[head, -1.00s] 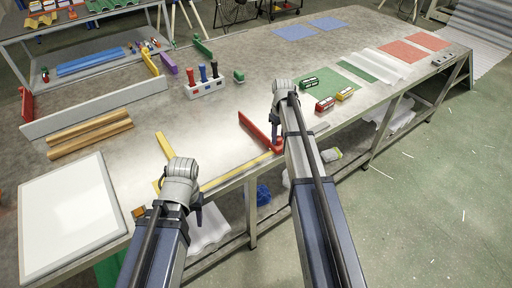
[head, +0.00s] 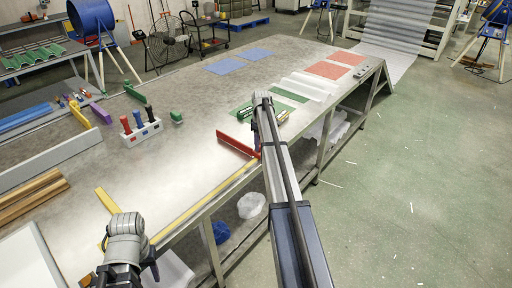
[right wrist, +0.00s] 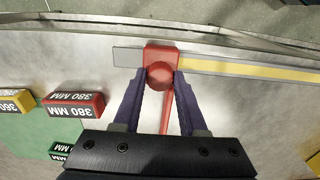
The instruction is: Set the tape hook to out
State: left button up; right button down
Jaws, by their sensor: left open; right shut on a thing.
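In the right wrist view a red block with a round red knob (right wrist: 160,74) sits at the end of a yellow tape strip (right wrist: 250,70). A flat grey tab (right wrist: 127,56) sticks out on its other side. My right gripper (right wrist: 160,80) is shut on the knob, a finger on each side. A thin red bar (right wrist: 166,115) runs from the block between the fingers; it also shows in the head view (head: 236,145). In the head view my right arm hides its gripper. My left gripper (head: 125,276) is open at the lower left, partly out of sight.
Red and yellow 380 MM and 360 blocks (right wrist: 73,105) lie beside the right gripper. A white holder with coloured handles (head: 142,130) stands on the bench (head: 200,90). Green, blue and red sheets lie farther along. The bench front edge is close to the tape.

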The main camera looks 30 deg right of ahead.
dwell(0.3)
jog(key=c, duration=0.7)
grip_release()
jog(key=shift+c, duration=0.2)
jog(key=shift+r, duration=0.1)
notch_tip(320, 180, up, 8)
jog(key=p, duration=0.8)
jog(key=shift+f, duration=0.2)
